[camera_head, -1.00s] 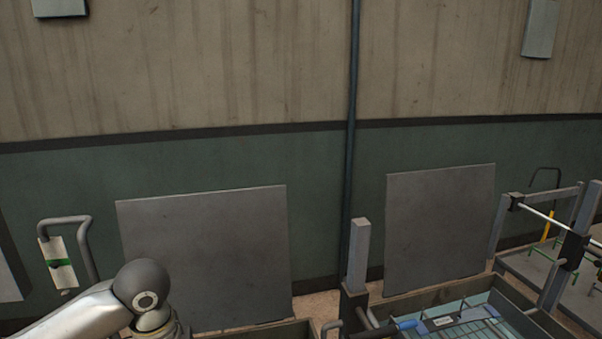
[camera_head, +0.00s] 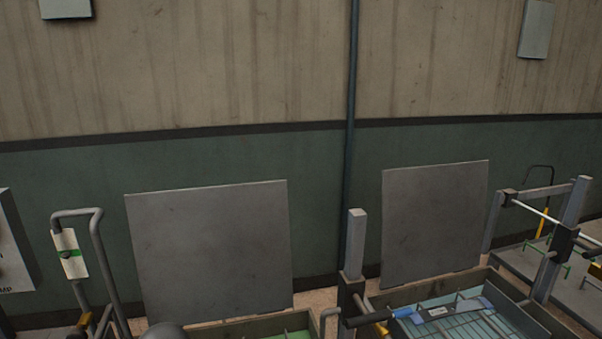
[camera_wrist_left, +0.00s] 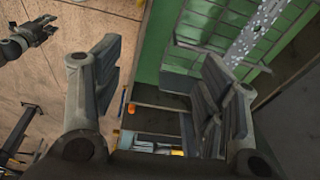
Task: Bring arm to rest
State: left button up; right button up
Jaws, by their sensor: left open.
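My left gripper (camera_wrist_left: 160,72) shows in the left wrist view with its two dark fingers wide apart and nothing between them. It is above the edge of a green-lined crate (camera_wrist_left: 160,57) and the floor. In the head view only the top of a rounded grey joint of my left arm (camera_head: 165,332) shows at the bottom edge; the gripper is out of that view. A dark claw, which looks like my right gripper (camera_wrist_left: 35,36), shows small at the upper left of the wrist view; its opening is unclear.
Two grey panels (camera_head: 210,250) lean at the wall. A crate with a wire rack (camera_head: 455,318) stands lower right, beside a grey post (camera_head: 355,245). A bent-pipe handle (camera_head: 98,260) with a tag is at the left. Tan floor (camera_wrist_left: 75,60) shows under the left gripper.

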pick_arm(q)
jog(key=s+d+f+n+t+h, duration=0.2)
jog(key=s+d+f+n, duration=0.2)
jog(key=s+f+n, duration=0.15)
jog(key=s+a+f+n+y, duration=0.45)
jog(key=s+a+n, duration=0.25)
jog(key=s+a, duration=0.3)
notch_tip(320, 180, down, 32)
jog(key=s+g+b, duration=0.1)
jog(key=s+b, duration=0.1)
jog(key=b, duration=0.4)
jog(key=s+a+f+b, duration=0.1)
jog(key=s+f+b, duration=0.1)
jog(key=s+f, duration=0.6)
jog(key=s+a+f+g+b, duration=0.1)
jog(key=s+f+b, duration=0.1)
jog(key=s+f, duration=0.6)
notch_tip(320, 180, down, 5)
jog(key=shift+a+r+m+h, duration=0.1)
jog(key=shift+a+m+h, duration=0.25)
jog(key=shift+a, duration=0.05)
pick_arm(e)
notch_tip(320, 180, down, 10)
jog(key=shift+s, duration=0.45)
